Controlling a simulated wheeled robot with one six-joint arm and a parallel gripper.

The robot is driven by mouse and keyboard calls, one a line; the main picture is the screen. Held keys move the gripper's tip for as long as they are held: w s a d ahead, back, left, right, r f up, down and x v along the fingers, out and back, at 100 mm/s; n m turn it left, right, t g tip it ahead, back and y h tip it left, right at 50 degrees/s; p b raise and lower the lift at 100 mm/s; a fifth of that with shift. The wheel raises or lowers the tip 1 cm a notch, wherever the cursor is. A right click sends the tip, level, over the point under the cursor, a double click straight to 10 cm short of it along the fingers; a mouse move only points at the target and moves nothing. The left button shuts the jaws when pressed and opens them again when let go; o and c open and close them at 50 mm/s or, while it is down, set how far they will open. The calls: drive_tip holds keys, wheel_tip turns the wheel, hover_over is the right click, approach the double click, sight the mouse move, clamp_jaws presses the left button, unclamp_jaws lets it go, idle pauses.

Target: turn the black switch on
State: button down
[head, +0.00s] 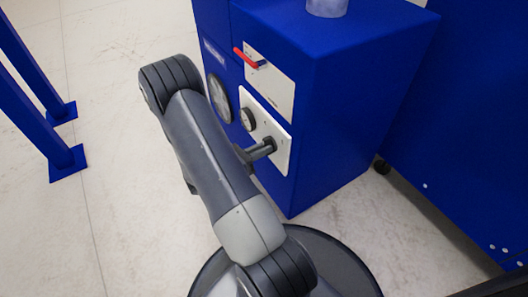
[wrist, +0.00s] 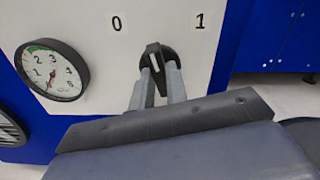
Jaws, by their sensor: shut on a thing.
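The black switch (wrist: 154,55) is a knob with a white mark, on a white panel (wrist: 88,14) between the printed labels 0 and 1. In the wrist view its mark points up, leaning slightly left. My gripper (wrist: 159,75) has its two grey fingers on either side of the knob and is shut on it. In the head view, my gripper (head: 264,149) reaches the lower right part of the white panel (head: 277,117) on the blue machine. The switch is mostly hidden there by the fingers.
A gauge (wrist: 52,70) sits left of the switch, with a dark round dial (head: 221,98) further left. A red handle (head: 246,58) sticks out above. Another blue cabinet (head: 455,120) stands at right. Blue posts (head: 35,105) stand at left, with clear floor between.

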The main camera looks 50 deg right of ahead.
drive_tip(key=m+b, duration=0.2)
drive_tip(key=m, duration=0.8)
drive_tip(key=shift+b, duration=0.3)
drive_tip(key=c, duration=1.8)
unclamp_jaws()
drive_tip(key=shift+m, duration=0.6)
drive_tip(key=shift+c, duration=0.2)
drive_tip(key=o, duration=1.4)
drive_tip(key=shift+o, duration=0.2)
drive_tip(key=v, duration=0.7)
drive_tip(key=x, duration=0.7)
